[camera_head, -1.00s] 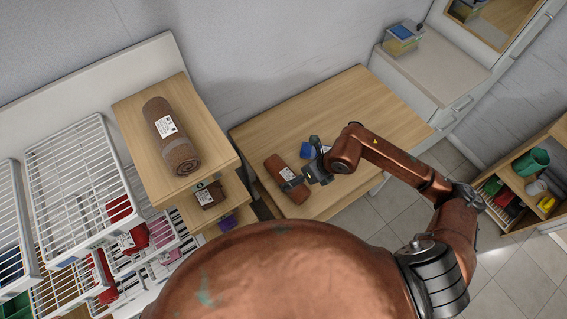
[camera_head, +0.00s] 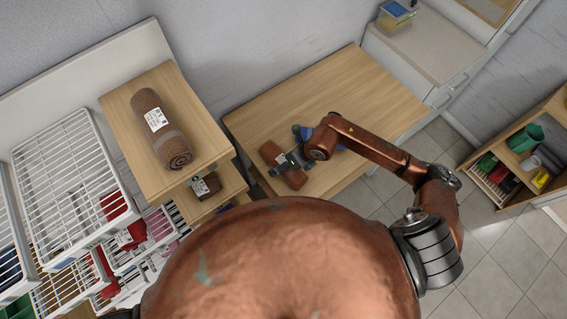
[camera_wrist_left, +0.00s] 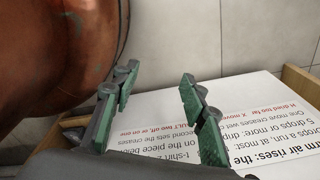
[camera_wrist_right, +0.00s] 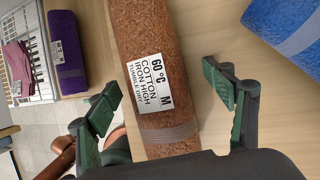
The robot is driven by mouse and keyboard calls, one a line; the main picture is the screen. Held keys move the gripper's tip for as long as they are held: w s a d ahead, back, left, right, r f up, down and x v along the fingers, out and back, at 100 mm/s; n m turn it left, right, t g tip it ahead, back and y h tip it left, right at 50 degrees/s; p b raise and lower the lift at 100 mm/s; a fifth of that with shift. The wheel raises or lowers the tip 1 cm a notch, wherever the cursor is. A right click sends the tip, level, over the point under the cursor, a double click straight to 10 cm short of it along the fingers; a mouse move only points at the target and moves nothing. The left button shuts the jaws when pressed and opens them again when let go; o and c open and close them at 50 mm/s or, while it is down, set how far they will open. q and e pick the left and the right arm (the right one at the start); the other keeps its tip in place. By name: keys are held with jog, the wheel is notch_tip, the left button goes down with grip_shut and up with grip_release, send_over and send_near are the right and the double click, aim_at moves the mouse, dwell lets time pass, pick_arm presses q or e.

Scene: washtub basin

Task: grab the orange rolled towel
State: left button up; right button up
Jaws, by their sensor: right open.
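An orange-brown rolled towel (camera_head: 270,151) with a white label and a grey band lies on the wooden table. It fills the middle of the right wrist view (camera_wrist_right: 145,40), with its label facing up. My right gripper (camera_head: 293,155) is over the towel. In the right wrist view its open fingers (camera_wrist_right: 165,90) are on either side of the roll, with gaps visible. My left gripper (camera_wrist_left: 158,82) is open with nothing between its fingers, above a white printed board (camera_wrist_left: 215,135). It does not show in the head view.
A blue towel (camera_wrist_right: 292,25) lies close to the right gripper. A larger brown roll (camera_head: 153,119) sits on the wooden shelf unit (camera_head: 120,105) at left, beside white wire racks (camera_head: 70,165). A purple roll (camera_wrist_right: 67,50) shows at left. The table's far part (camera_head: 365,90) is clear.

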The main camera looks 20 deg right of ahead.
jog(key=c, duration=0.8)
jog(key=shift+r, duration=0.1)
jog(key=c, duration=0.6)
pick_arm(q)
jog(key=shift+s, duration=0.6)
jog(key=shift+w, duration=0.15)
